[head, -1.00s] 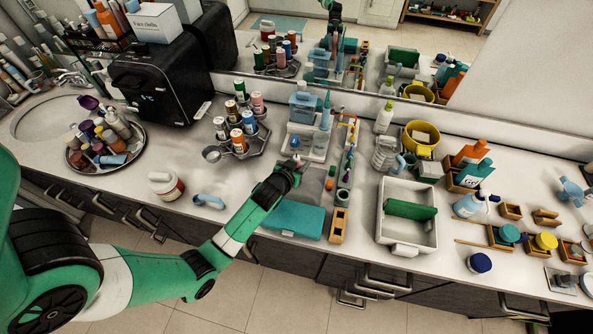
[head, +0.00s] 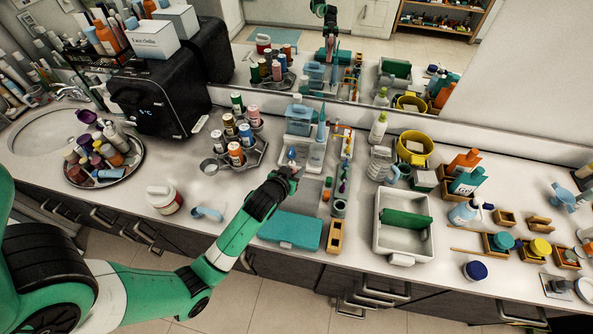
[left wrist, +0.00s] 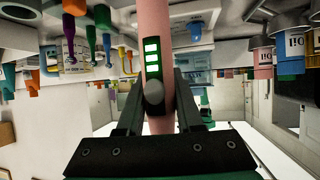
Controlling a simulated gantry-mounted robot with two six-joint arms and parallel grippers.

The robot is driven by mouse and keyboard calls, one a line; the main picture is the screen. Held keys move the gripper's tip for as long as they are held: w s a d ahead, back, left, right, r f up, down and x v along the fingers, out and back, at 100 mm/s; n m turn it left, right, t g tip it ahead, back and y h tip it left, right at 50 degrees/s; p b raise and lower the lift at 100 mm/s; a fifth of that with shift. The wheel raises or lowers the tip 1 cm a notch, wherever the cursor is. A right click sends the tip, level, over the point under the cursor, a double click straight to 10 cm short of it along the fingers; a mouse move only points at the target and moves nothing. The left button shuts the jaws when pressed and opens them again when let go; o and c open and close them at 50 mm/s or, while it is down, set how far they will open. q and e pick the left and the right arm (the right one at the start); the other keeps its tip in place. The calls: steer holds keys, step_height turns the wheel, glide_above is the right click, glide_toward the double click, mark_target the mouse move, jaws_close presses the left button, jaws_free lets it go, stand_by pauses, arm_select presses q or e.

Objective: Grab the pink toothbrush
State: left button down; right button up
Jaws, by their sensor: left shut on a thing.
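The pink toothbrush (left wrist: 154,28) stands large in the left wrist view, with a dark button panel and lit white bars on its handle. My left gripper (left wrist: 156,95) has one finger on each side of the handle and is shut on it. In the head view my left gripper (head: 292,170) is over the counter, just in front of a white stand (head: 314,158) with a teal cone-shaped item (head: 321,124). The toothbrush is mostly hidden there by the gripper. My right gripper is not in view.
A teal case (head: 290,231) lies below the gripper near the counter edge. A mirror (head: 400,60) runs along the back.

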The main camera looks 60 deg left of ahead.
arm_select(q)
steer(key=s+d+r+p, duration=0.1)
steer(key=r, duration=0.1)
steer(key=s+d+r+p, duration=0.1)
steer(key=d+r+p, duration=0.1)
steer(key=d+r, duration=0.1)
steer(key=shift+s+r+p, duration=0.3)
steer(key=shift+s+p, duration=0.05)
steer(key=shift+s, duration=0.05)
steer(key=p, duration=0.5)
glide_toward(295, 168)
steer(key=shift+w+d+f, duration=0.3)
steer(key=shift+d+f, duration=0.55)
steer(key=shift+d, duration=0.05)
